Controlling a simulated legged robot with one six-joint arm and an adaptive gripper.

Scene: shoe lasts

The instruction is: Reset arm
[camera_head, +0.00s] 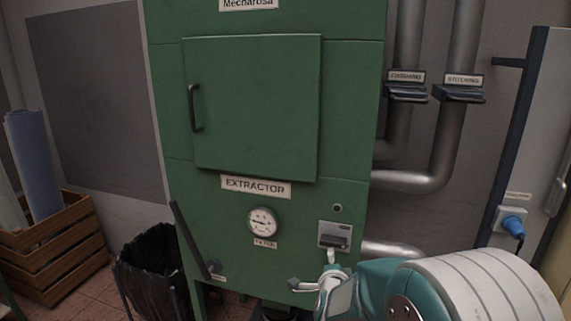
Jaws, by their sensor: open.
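My arm comes in from the lower right, its teal and white links filling that corner. My gripper (314,271) is at its end, low in front of the green extractor cabinet (345,110). The fingers are spread apart with nothing between them. One finger points up just below a small grey switch panel (334,236) on the cabinet; I cannot tell whether it touches. The other finger points left.
The extractor has a closed door (255,105), a round gauge (262,221) and a dark lever (190,240). A black bin (152,275) and a wooden crate (60,250) with rolls stand left. Metal pipes (440,150) and a blue plug (513,223) are right.

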